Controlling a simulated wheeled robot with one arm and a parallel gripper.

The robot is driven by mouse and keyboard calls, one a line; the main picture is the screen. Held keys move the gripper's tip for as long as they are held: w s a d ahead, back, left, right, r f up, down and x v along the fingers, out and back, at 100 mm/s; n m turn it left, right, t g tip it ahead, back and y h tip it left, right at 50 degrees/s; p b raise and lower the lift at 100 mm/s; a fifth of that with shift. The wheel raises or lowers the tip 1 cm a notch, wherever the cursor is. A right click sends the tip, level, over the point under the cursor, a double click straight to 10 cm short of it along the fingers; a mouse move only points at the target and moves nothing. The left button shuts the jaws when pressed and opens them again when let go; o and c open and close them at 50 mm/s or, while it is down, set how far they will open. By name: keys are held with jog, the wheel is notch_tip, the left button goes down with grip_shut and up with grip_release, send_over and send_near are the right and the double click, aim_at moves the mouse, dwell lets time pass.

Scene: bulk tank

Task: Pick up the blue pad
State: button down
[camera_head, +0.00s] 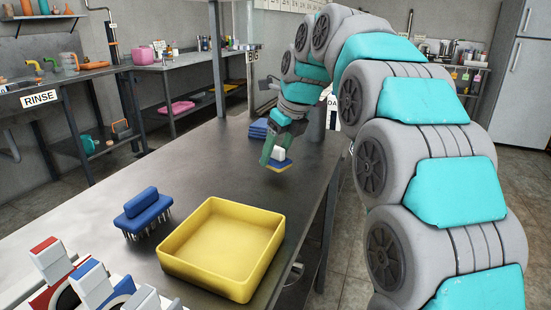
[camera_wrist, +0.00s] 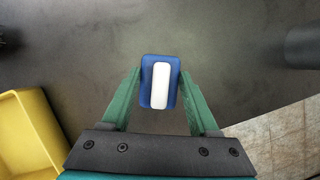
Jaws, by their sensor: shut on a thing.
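The blue pad (camera_head: 285,162) has a white block-shaped handle on top, and a thin yellow layer shows along its lower edge in the head view. In the wrist view the blue pad (camera_wrist: 147,92) sits upright in the picture between the two green fingers, with its white handle lengthwise. My gripper (camera_head: 273,153) is shut on it near the far right part of the metal table. The fingers of my gripper (camera_wrist: 160,76) touch the pad's two sides. The pad appears to be a little above the table top, but the exact gap is hard to tell.
A yellow tray (camera_head: 180,268) and a blue-handled brush (camera_head: 146,212) are on the near table (camera_head: 110,195). Folded blue cloths (camera_head: 258,128) lie behind my gripper. Red, white and blue items (camera_head: 92,285) stand at the near left. The table's middle is clear.

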jog(key=shift+r, duration=0.5)
jog(key=shift+s+r, duration=0.15)
jog(key=s+d, duration=0.1)
jog(key=s, duration=0.4)
jog(key=s+d+r+b, duration=0.1)
jog(key=s, duration=0.4)
jog(key=s+d, duration=0.2)
jog(key=s, duration=0.3)
jog(key=shift+s+r+b, duration=0.1)
jog(key=shift+r+b, duration=0.1)
jog(key=shift+b, duration=0.2)
jog(key=c, duration=0.6)
grip_release()
jog(key=shift+c, duration=0.2)
jog(key=c, duration=0.7)
jog(key=shift+d, duration=0.1)
